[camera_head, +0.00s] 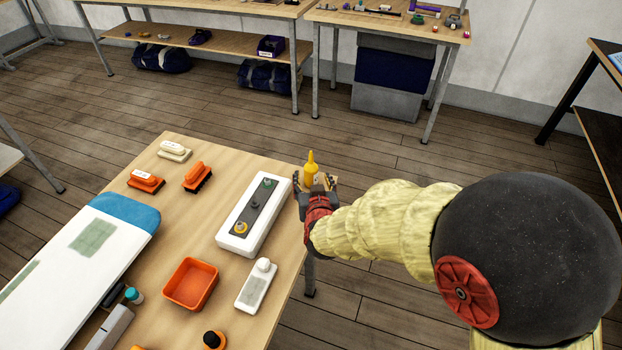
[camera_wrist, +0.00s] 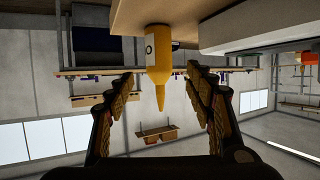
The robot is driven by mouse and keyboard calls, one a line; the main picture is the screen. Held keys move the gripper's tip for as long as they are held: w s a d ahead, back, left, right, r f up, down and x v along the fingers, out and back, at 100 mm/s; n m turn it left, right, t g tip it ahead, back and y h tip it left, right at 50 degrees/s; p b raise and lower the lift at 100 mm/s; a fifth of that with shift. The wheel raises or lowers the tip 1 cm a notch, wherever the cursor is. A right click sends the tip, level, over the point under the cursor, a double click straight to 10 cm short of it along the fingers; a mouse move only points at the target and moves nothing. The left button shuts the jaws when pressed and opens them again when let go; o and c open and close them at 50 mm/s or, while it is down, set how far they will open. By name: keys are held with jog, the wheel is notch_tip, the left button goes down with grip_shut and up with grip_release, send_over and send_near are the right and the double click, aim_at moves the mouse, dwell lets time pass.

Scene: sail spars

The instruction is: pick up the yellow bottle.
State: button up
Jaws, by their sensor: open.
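The yellow bottle (camera_head: 311,168) has a pointed nozzle and stands upright at the right edge of the wooden table, with its lower part hidden by my gripper (camera_head: 316,184) in the head view. The wrist view is upside down. There the bottle (camera_wrist: 158,55) hangs nozzle-down in the picture, with its base at the tabletop. My gripper (camera_wrist: 160,76) is open, one finger to each side of the bottle. Gaps show between the bottle and both fingers, and the gripper holds nothing. I cannot tell exactly how far the bottle reaches in between the fingers.
A white block with a grey top strip (camera_head: 232,240) lies just left of the bottle; its side also shows in the wrist view (camera_wrist: 250,30). An orange tray (camera_head: 190,284), a white bottle (camera_head: 256,285) and orange brushes (camera_head: 198,176) share the table. Open floor lies to the right.

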aim_at(312, 174)
jog(key=b+x, duration=0.1)
jog(key=x, duration=0.2)
jog(key=b+x, duration=0.2)
jog(key=x, duration=0.2)
jog(key=shift+s+d+f, duration=0.1)
jog(key=shift+s+f, duration=0.05)
jog(key=shift+f, duration=0.25)
jog(key=shift+w, duration=0.35)
jog(key=c, duration=0.4)
jog(key=c, duration=0.9)
jog(key=shift+r, duration=0.1)
jog(key=shift+c, duration=0.2)
